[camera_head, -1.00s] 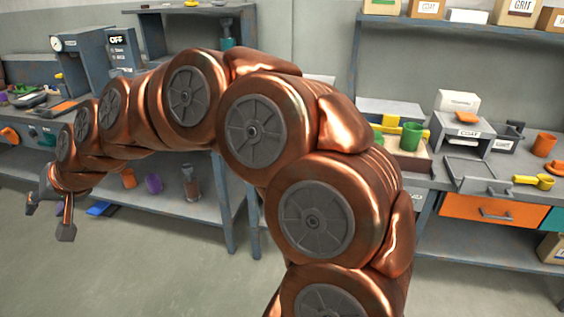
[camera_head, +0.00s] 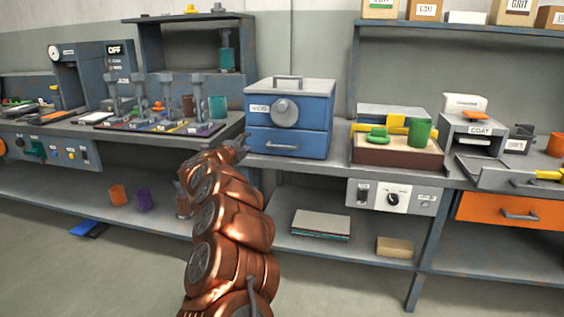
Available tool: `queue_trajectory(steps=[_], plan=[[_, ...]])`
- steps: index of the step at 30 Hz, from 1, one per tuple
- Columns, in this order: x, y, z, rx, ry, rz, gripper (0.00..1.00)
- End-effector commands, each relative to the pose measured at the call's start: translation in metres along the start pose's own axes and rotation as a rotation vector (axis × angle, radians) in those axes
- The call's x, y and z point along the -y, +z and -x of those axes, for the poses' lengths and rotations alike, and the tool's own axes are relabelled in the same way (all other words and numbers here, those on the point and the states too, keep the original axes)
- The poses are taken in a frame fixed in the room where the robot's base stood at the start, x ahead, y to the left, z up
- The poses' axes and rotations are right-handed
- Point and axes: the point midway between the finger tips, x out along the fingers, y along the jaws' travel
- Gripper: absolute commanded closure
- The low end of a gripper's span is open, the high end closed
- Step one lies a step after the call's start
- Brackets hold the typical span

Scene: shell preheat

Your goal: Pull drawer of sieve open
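A blue box (camera_head: 289,118) with a grey lid, a round grey knob and a small unclear label stands on the middle bench. Its lower part is a blue drawer (camera_head: 270,139) with a grey bar handle (camera_head: 282,147); the drawer looks shut. I take this box for the sieve, though I cannot read its label surely. My gripper (camera_head: 243,143) is at the box's left side, left of the handle. It is small and partly hidden by my arm, so I cannot tell its opening or whether it touches the box.
A tray with green and yellow pieces (camera_head: 395,152) stands right of the box. Further right are a grey box marked COAT (camera_head: 478,134) and an orange drawer (camera_head: 510,208) under the bench. Cups and grey stands fill the left bench. A control panel (camera_head: 392,197) hangs below the bench.

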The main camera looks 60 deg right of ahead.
Motion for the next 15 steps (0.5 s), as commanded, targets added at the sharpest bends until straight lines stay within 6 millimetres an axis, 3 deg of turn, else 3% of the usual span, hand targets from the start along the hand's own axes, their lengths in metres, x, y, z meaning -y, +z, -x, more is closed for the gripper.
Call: queue_trajectory(steps=[1,3,6,15], plan=[[-0.02,-0.022,-0.01,-0.071,-0.004,-0.004,0.6],[-0.03,-0.047,-0.019,-0.151,-0.01,-0.014,0.6],[-0.038,-0.067,-0.025,-0.215,-0.018,-0.019,0.6],[-0.04,-0.08,-0.041,-0.244,-0.02,-0.02,0.6]])
